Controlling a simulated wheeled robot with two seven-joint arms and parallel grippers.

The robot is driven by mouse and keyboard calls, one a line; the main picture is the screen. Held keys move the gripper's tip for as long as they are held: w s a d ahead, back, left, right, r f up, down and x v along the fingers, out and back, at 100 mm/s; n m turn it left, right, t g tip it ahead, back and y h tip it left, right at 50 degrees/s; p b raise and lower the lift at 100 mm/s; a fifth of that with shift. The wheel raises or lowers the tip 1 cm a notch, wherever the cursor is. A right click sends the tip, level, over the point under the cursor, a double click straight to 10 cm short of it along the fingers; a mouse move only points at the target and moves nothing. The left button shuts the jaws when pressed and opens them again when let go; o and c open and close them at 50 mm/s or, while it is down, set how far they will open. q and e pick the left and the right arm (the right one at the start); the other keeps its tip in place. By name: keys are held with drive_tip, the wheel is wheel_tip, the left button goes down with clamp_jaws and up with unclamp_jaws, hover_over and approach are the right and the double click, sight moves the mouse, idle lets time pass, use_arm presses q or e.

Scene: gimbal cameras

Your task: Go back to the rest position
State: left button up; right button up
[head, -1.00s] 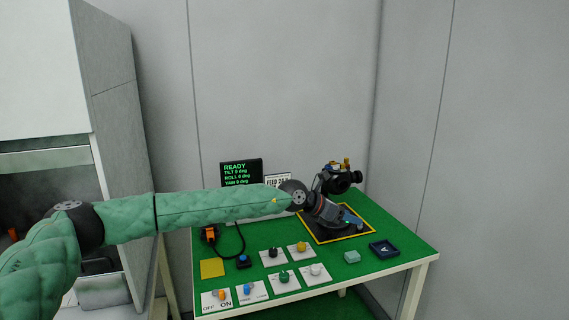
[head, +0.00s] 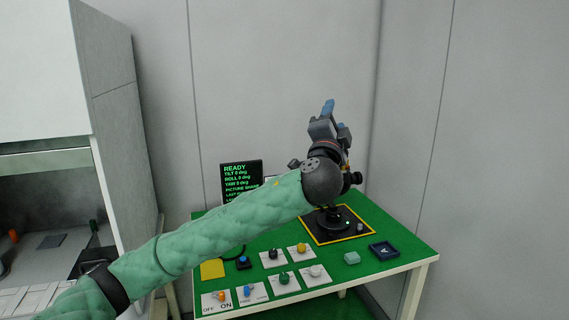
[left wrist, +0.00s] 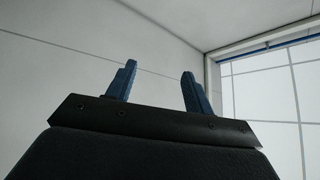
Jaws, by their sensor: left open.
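My left gripper (head: 328,108) is raised above the back right of the green table (head: 215,245), pointing up. In the left wrist view its two blue fingers (left wrist: 158,85) stand apart with nothing between them. My left arm in its green sleeve crosses the head view from the lower left. Behind its wrist, a black camera device (head: 356,179) is partly hidden, above a black base (head: 335,224) inside a yellow-edged square. My right gripper does not show.
A black screen (head: 240,177) with green text reading READY stands at the table's back. A grey cabinet (head: 108,130) stands left. Walls close off the back.

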use_arm(q)
drive_tip(key=s+a+f+n+g+y, duration=0.1)
drive_tip(key=s+a+f+n+g, duration=0.3)
drive_tip(key=f, duration=0.6)
drive_tip(key=s+a+f+n+g+y, duration=0.25)
drive_tip(key=a+f, duration=0.35)
drive_tip(key=f, duration=0.3)
drive_tip(key=s+a+f+n+g+y, duration=0.1)
drive_tip(key=s+a+f+n+g, duration=0.4)
drive_tip(key=f, duration=0.5)
drive_tip(key=s+a+f+n+g, duration=0.1)
drive_tip(key=s+a+f, duration=0.25)
drive_tip(key=f, duration=0.35)
drive_tip(key=s+a+f+n+g+p, duration=0.1)
drive_tip(key=s+a+f, duration=0.2)
drive_tip(key=s+f, duration=0.3)
drive_tip(key=s+a+f+n+g, duration=0.1)
drive_tip(key=s+a+f, duration=0.25)
drive_tip(key=f, duration=0.45)
drive_tip(key=s+f+g, duration=0.2)
drive_tip(key=s+f, duration=0.6)
drive_tip(key=s, duration=0.3)
drive_tip(key=s+f+g, duration=0.3)
drive_tip(key=s+f, duration=0.5)
drive_tip(key=s, duration=0.3)
drive_tip(key=shift+a, duration=0.15)
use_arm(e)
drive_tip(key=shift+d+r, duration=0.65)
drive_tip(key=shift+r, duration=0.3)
